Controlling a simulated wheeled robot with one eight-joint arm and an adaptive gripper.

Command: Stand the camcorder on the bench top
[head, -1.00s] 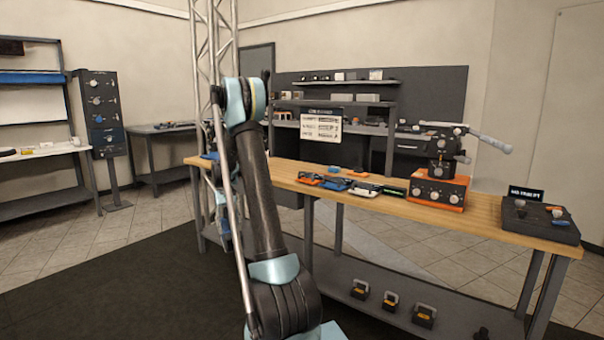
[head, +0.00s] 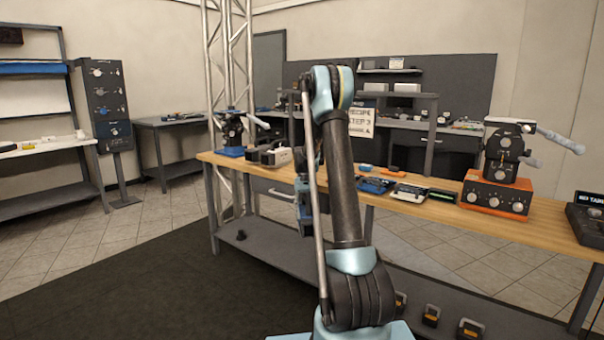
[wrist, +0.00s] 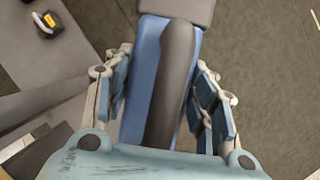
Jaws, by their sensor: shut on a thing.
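The camcorder (wrist: 147,70) shows in the wrist view as a long blue body with a dark grey bar along its middle and a grey block at its far end. My gripper (wrist: 165,90) has a finger on each side of it and is shut on it. In the head view my gripper (head: 298,190) hangs in front of the bench's front edge, partly hidden behind my arm, so the camcorder's full shape is unclear. The wooden bench top (head: 410,207) runs behind it from left to right.
On the bench stand a blue-based device (head: 232,135), a beige and black device (head: 270,156), a blue tray (head: 362,185) and an orange control box (head: 495,197). Bare wood shows left of my arm, in front of the beige device. A lower shelf (head: 262,242) runs underneath.

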